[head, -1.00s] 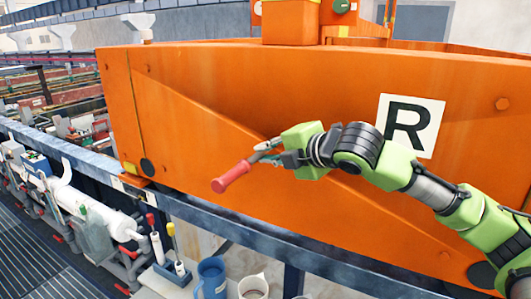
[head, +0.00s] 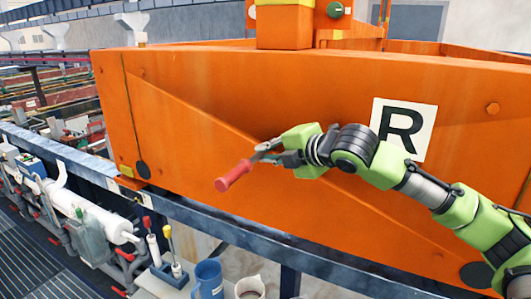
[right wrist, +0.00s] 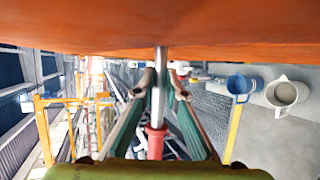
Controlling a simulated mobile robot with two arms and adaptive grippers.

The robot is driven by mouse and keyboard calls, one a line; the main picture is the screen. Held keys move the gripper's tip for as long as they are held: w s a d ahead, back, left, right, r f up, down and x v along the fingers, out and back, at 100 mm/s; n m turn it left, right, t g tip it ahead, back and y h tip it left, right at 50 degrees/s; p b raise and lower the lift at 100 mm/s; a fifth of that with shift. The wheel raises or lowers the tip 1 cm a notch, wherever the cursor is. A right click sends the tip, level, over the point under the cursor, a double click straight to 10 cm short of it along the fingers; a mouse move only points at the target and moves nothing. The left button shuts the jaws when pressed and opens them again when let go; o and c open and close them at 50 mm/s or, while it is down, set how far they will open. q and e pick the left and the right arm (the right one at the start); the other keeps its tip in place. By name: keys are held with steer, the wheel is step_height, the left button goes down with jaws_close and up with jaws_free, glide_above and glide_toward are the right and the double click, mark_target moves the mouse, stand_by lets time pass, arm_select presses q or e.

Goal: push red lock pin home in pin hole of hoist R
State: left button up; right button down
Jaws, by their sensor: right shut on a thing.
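The red lock pin has a red handle (head: 234,175) and a grey metal shaft. My right gripper (head: 270,152) is shut on it in front of the orange side of hoist R (head: 230,95), left of the white "R" sign (head: 403,128). In the right wrist view the fingers (right wrist: 161,92) flank the shaft (right wrist: 160,62), with the red handle (right wrist: 156,140) nearer the camera. The shaft reaches up to the orange face (right wrist: 160,28); whether its tip is inside a hole I cannot tell. The pin hole is not visible. My left gripper is out of view.
A blue-grey rail (head: 250,232) runs below the hoist. Beneath it stand a blue mug (head: 208,281), a white jug (head: 250,288) and tools in a holder (head: 170,272). White pipes (head: 90,215) lie at left. The orange face beside the gripper is clear.

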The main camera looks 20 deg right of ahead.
steer(key=shift+w+d+r, duration=0.15)
steer(key=shift+d+r, duration=0.1)
steer(key=c, duration=2)
jaws_free()
steer(key=shift+f, duration=0.2)
steer(key=shift+s+d+r, duration=0.2)
steer(key=shift+s, duration=0.25)
steer(key=v, duration=1.1)
steer(key=shift+a, duration=0.15)
steer(key=shift+s+r, duration=0.1)
